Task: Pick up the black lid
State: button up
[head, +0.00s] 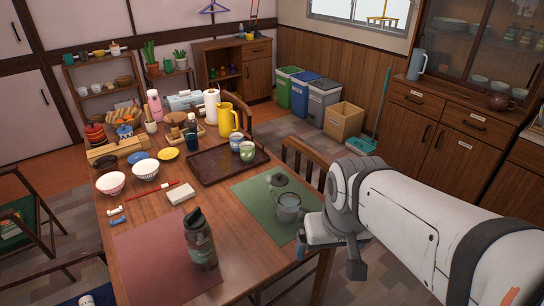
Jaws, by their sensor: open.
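A small dark, roundish piece that looks like the black lid (278,180) lies on the green placemat (252,198) at the table's right side. A grey, see-through pot or cup (287,208) stands just in front of it on the same mat. My gripper (328,258) is open at the table's right edge, to the right of and nearer than the pot. It is apart from the lid, and I see nothing between its fingers. My arm covers what lies behind it to the right.
A brown tray (207,177) with two cups is left of the lid. A dark bottle (200,243) stands on the red placemat (140,262). A yellow pitcher (228,119) stands behind the tray. A chair (305,158) stands close to the table's right side.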

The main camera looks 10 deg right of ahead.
aim_at(279, 179)
jog(key=k, duration=0.35)
jog(key=z, duration=0.7)
jog(key=i, duration=0.75)
jog(key=u, duration=0.5)
jog(key=i, duration=0.65)
jog(key=u, duration=0.55)
